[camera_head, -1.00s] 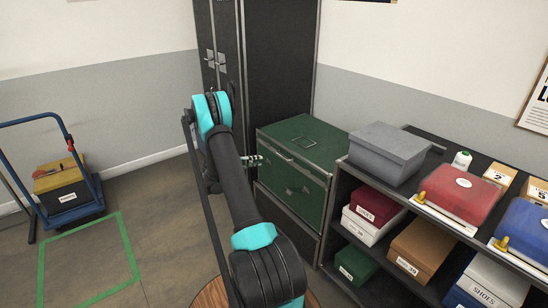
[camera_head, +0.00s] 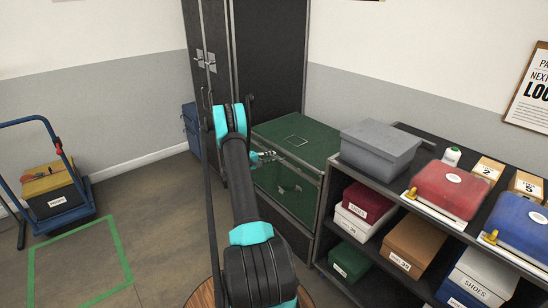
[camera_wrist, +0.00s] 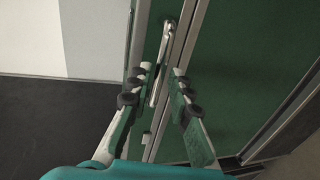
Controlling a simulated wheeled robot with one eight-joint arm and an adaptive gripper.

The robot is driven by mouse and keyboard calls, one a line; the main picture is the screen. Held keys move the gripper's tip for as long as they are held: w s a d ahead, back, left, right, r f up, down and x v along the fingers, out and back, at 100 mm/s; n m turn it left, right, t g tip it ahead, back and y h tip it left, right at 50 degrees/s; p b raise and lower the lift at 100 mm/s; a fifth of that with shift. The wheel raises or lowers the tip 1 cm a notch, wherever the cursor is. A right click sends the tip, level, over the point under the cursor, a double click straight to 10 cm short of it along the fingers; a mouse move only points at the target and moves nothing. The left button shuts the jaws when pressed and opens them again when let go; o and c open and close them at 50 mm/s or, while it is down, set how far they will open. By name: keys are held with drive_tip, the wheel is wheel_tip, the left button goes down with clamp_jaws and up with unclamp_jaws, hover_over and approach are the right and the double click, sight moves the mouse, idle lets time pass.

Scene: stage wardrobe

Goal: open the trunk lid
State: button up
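The green trunk (camera_head: 322,134) stands in the middle of the head view, in front of the tall dark cabinet. Its lid lies flat and closed, with metal edging and a silver handle at its front edge. My gripper (camera_head: 270,155) is at the upper left part of the trunk's front, partly hidden by my arm. In the wrist view, my gripper (camera_wrist: 160,76) is open, its fingers apart on either side of the silver handle (camera_wrist: 162,55). Whether a finger touches the handle I cannot tell.
A dark shelf (camera_head: 336,190) with shoe boxes and a grey box (camera_head: 380,147) stands close to the trunk's right. The tall cabinet (camera_head: 268,60) is behind. A blue cart (camera_head: 75,200) stands at left, with clear floor between.

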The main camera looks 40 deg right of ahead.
drive_tip(key=shift+x, duration=1.4)
drive_tip(key=shift+c, duration=0.2)
clamp_jaws()
